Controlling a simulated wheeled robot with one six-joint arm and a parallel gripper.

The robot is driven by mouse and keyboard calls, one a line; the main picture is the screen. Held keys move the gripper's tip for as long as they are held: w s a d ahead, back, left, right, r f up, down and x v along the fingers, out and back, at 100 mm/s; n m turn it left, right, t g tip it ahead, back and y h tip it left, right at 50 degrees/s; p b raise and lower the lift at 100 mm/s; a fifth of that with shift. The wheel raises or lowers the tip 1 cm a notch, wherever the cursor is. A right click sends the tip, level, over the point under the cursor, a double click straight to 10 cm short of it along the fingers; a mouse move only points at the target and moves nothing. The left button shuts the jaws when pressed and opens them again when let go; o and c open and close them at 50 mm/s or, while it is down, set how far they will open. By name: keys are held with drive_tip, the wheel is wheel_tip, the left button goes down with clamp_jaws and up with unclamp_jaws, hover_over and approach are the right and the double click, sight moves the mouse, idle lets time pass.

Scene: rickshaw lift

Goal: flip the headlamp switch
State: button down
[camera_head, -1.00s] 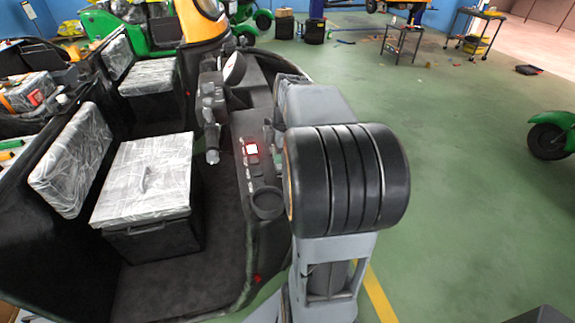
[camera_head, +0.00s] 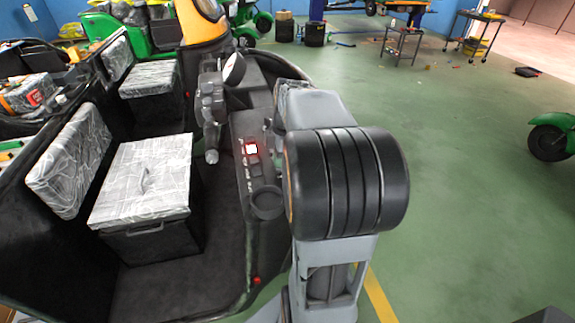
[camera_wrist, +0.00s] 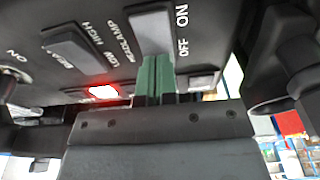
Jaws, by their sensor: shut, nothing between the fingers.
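The headlamp switch (camera_wrist: 151,28) is a grey rocker on the dark dashboard panel in the wrist view. It lies between the HEADLAMP label and the ON and OFF labels. My gripper (camera_wrist: 154,62) is shut and empty, its green fingers together. The fingertips overlap the OFF end of the switch in the picture; I cannot tell whether they touch it. In the head view, the switch panel (camera_head: 241,166) stands left of my arm, which hides the headlamp switch and most of my gripper.
A red-lit switch (camera_wrist: 103,92) shows left of the fingers; it also shows in the head view (camera_head: 251,149). The beam switch (camera_wrist: 70,45) is further left. The handlebar (camera_head: 211,110) stands beside the panel. Open green floor (camera_head: 465,150) lies to the right.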

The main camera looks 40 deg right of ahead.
drive_tip(key=shift+f, duration=0.2)
drive_tip(key=shift+r, duration=0.1)
drive_tip(key=shift+r+p, duration=2.75)
drive_tip(key=shift+r, duration=0.75)
drive_tip(key=a+m, duration=0.1)
drive_tip(key=a, duration=0.2)
drive_tip(key=s+a+m, duration=0.1)
drive_tip(key=a+m, duration=0.1)
drive_tip(key=a, duration=0.1)
drive_tip(key=s+a+m+t+h, duration=0.1)
drive_tip(key=a+m, duration=0.1)
drive_tip(key=a, duration=0.2)
drive_tip(key=shift+f, duration=0.25)
drive_tip(key=s+a+f+m+t, duration=0.2)
drive_tip(key=s+a+f+m, duration=0.1)
drive_tip(key=a+m, duration=0.4)
drive_tip(key=shift+s+a+m+h, duration=0.3)
drive_tip(key=shift+s+a+m, duration=0.15)
drive_tip(key=shift+s, duration=0.4)
